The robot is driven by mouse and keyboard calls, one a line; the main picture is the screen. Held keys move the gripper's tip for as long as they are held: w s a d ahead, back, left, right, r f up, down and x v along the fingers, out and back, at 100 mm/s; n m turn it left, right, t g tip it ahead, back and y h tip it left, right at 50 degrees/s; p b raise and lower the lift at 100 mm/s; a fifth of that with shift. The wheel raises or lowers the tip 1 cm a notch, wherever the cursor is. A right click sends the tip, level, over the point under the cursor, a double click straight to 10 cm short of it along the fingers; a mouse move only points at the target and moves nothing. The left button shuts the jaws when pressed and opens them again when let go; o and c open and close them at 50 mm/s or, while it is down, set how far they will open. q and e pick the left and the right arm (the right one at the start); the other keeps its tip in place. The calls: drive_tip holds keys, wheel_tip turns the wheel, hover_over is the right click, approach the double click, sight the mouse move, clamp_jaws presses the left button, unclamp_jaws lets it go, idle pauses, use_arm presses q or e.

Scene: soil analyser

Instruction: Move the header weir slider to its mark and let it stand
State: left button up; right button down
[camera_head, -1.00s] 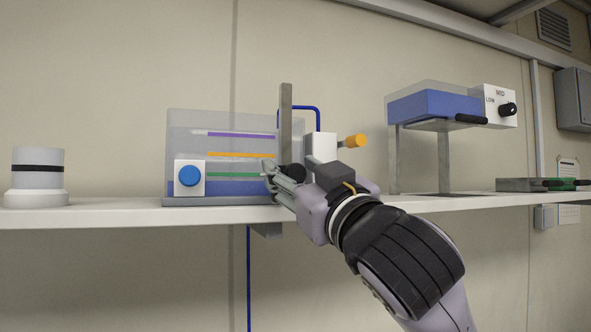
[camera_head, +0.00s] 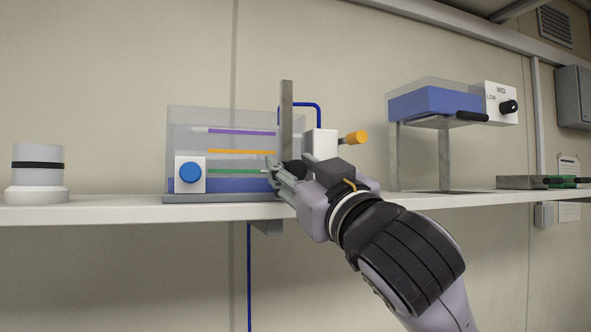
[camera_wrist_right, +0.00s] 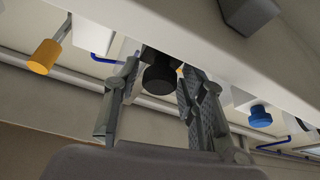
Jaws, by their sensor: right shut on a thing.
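The header weir slider's black knob (camera_head: 295,170) is at the lower part of an upright grey rail (camera_head: 286,115), in front of the right end of a clear tank (camera_head: 225,120). The tank carries purple (camera_head: 242,133), orange (camera_head: 240,152) and green (camera_head: 238,171) level lines. The knob is near the height of the green line. My right gripper (camera_head: 284,172) is shut on the knob, partly hiding it. In the right wrist view the knob (camera_wrist_right: 160,76) sits between the two fingers of my right gripper (camera_wrist_right: 160,85). My left gripper is not in view.
A blue knob (camera_head: 190,173) on a white block is at the tank's left. An orange-tipped handle (camera_head: 355,138) sticks out just above my right gripper. A white cylinder (camera_head: 38,175) stands at the shelf's (camera_head: 120,212) left. A raised blue basin (camera_head: 432,103) stands at right.

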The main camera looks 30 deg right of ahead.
drive_tip(key=shift+r, duration=0.1)
wheel_tip(320, 180, up, 6)
drive_tip(key=p, duration=0.4)
drive_tip(key=c, duration=1.3)
unclamp_jaws()
drive_tip(key=shift+s, duration=0.15)
drive_tip(key=v, duration=0.7)
